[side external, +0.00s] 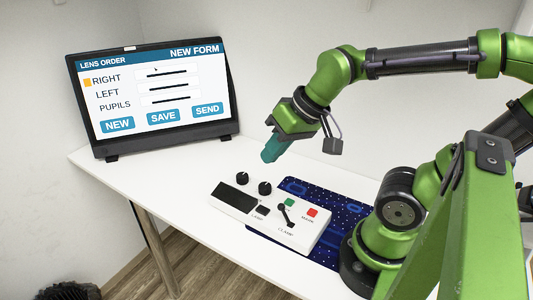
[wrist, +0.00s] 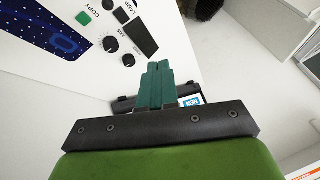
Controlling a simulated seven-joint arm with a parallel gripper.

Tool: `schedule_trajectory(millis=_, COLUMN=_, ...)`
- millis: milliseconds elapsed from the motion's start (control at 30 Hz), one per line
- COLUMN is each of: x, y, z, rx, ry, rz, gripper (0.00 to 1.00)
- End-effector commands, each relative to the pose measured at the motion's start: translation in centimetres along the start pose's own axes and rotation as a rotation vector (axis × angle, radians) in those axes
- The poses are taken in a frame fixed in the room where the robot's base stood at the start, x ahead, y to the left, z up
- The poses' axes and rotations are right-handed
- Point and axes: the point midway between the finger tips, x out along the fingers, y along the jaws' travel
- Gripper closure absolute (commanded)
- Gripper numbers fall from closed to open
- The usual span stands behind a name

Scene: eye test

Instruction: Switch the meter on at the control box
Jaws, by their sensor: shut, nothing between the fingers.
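The white control box (side external: 311,237) lies on the white table, partly over a dark blue patterned mat. It carries a blank dark panel (side external: 233,199), two black knobs (side external: 243,178), a small black switch (side external: 263,210) labelled LAMP, a green button (side external: 289,203), a red button (side external: 312,212) and a black lever (side external: 286,216) labelled CLAMP. No part is clearly labelled as the meter. My gripper (side external: 269,157) is shut and empty, above and behind the box, apart from it. In the wrist view its teal fingers (wrist: 157,68) are together; the green button (wrist: 84,18) there reads COPY.
A monitor (side external: 152,90) with a LENS ORDER form stands at the table's back left. The blue mat (side external: 325,203) lies beside the box, near my base. The white table (side external: 160,165) is bare between monitor and box. A dark bristly object (side external: 68,291) is on the floor.

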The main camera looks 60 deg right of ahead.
Motion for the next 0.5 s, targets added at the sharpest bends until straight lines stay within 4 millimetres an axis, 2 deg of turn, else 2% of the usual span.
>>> schedule_trajectory(millis=33, x=-1.0, y=-0.1, z=0.0, rx=0.005, ry=0.041, rz=-0.021, gripper=1.00)
schedule_trajectory(millis=200, x=-2.5, y=-0.4, z=0.0, rx=0.003, ry=0.102, rz=-0.049, gripper=1.00)
schedule_trajectory(millis=500, x=-2.6, y=-0.4, z=-0.1, rx=0.002, ry=0.108, rz=-0.049, gripper=1.00)
